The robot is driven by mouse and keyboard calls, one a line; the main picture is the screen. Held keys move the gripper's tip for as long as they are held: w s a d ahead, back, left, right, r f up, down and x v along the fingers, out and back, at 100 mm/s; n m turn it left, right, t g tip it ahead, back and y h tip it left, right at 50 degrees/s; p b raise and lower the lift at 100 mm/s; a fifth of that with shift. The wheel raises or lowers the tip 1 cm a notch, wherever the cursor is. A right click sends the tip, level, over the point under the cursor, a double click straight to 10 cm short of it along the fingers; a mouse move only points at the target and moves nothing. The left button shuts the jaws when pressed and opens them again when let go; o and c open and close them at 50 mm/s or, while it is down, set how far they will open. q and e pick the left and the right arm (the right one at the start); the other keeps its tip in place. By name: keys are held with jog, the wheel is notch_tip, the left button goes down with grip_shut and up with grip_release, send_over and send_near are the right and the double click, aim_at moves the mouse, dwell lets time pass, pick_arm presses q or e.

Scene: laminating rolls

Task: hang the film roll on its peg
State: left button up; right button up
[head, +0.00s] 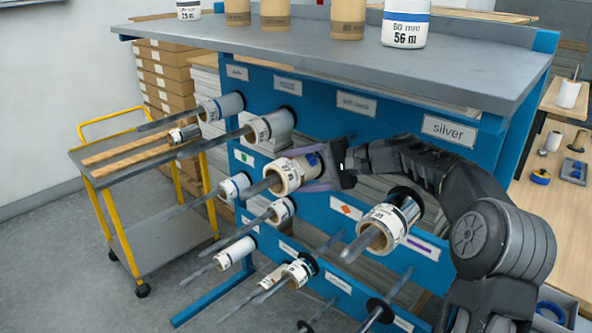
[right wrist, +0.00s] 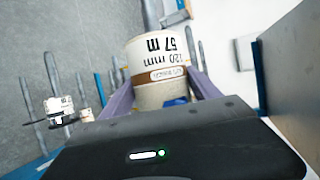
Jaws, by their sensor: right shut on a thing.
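The film roll (head: 290,174) is cream, with a brown band and a label reading 120 mm and 57 m in the right wrist view (right wrist: 160,70). My right gripper (head: 325,168) is shut on it, with one purple finger on each side in the right wrist view (right wrist: 160,92). A grey peg (head: 258,188) sticks out of the roll's front end in the head view, so the roll appears to be around it. The roll's back end and the peg's base are hidden by the gripper. My left gripper is not in view.
The blue rack holds several rolls on neighbouring pegs, including a silver one (head: 390,220) to the lower right and a white one (head: 270,125) above. A grey worktop (head: 300,50) overhangs the pegs. A yellow-framed trolley (head: 165,225) stands left.

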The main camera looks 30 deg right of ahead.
dwell(0.3)
jog(key=o, duration=1.8)
jog(key=b+v, duration=0.1)
jog(key=v, duration=0.6)
jog(key=shift+s+d+r, duration=0.15)
jog(key=shift+s+d, duration=0.1)
jog(key=shift+s, duration=0.05)
